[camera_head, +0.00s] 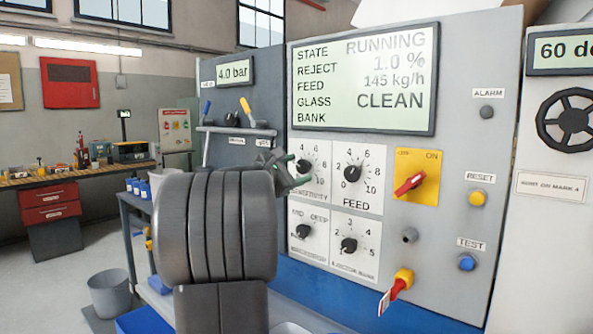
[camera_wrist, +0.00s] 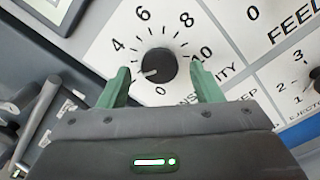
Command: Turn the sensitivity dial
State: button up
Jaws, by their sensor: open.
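The sensitivity dial (camera_wrist: 158,66) is a round black knob on a white plate with numbers up to 10. In the wrist view its white pointer line points to the lower left, near the 0 end of the scale. My gripper (camera_wrist: 163,80) is open, with one green finger on each side of the knob and a visible gap to it. How far the fingertips are from the panel is hard to tell. In the head view my gripper (camera_head: 293,174) is at the sensitivity plate, and my arm covers part of it. The dial (camera_head: 303,168) shows partly beside the fingers.
The feed dial (camera_head: 352,174) is to the right, with two more dials below. A red switch (camera_head: 410,185) on a yellow plate, a yellow reset button (camera_head: 478,198) and a key with a tag (camera_head: 397,287) are further right. A display (camera_head: 364,82) is above.

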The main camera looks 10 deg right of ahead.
jog(key=v, duration=1.3)
jog(key=shift+s+b, duration=0.15)
jog(key=shift+b, duration=0.2)
jog(key=p+x, duration=0.1)
jog(key=x, duration=1.2)
jog(key=shift+w+d, duration=0.3)
jog(key=shift+a, duration=0.1)
